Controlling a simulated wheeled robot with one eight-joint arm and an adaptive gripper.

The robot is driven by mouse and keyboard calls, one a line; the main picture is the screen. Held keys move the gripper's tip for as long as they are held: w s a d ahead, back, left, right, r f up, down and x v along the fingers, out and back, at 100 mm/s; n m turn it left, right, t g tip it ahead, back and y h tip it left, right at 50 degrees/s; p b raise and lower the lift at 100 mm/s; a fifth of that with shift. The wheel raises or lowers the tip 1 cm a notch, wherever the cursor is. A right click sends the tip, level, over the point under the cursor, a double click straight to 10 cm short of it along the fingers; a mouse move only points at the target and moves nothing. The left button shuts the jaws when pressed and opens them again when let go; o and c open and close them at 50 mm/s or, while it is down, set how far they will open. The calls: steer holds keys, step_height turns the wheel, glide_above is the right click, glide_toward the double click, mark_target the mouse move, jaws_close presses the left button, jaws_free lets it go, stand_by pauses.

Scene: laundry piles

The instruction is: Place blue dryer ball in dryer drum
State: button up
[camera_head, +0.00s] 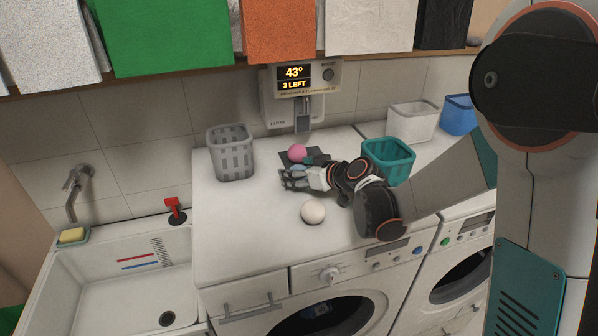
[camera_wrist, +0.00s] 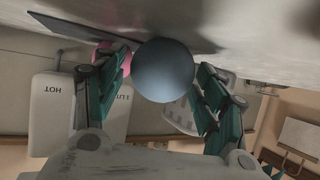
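The blue dryer ball (camera_head: 298,168) is partly hidden by my gripper in the head view. In the wrist view the blue-grey ball (camera_wrist: 165,70) sits between the fingertips, close to the white counter. My gripper (camera_head: 287,180) is low over the counter, and its fingers (camera_wrist: 160,82) are spread on either side of the ball. A small gap shows at the left finger; contact at the right finger is unclear. Two front-loading machines show dark round openings, left (camera_head: 322,322) and right (camera_head: 462,279). Which one is the dryer is unclear.
A pink ball (camera_head: 297,152) lies just behind the blue one, near a dark flat mat (camera_head: 285,157). A white ball (camera_head: 313,211) lies in front of my gripper. A grey basket (camera_head: 231,153) and a teal basket (camera_head: 388,160) flank them. A sink (camera_head: 110,285) is left.

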steer(key=shift+r, duration=0.15)
steer(key=shift+s+d+r, duration=0.15)
steer(key=shift+d, duration=0.05)
steer(key=p+v, duration=0.1)
steer(key=v, duration=1)
steer(key=shift+s+d+r, duration=0.1)
steer(key=shift+s, duration=0.2)
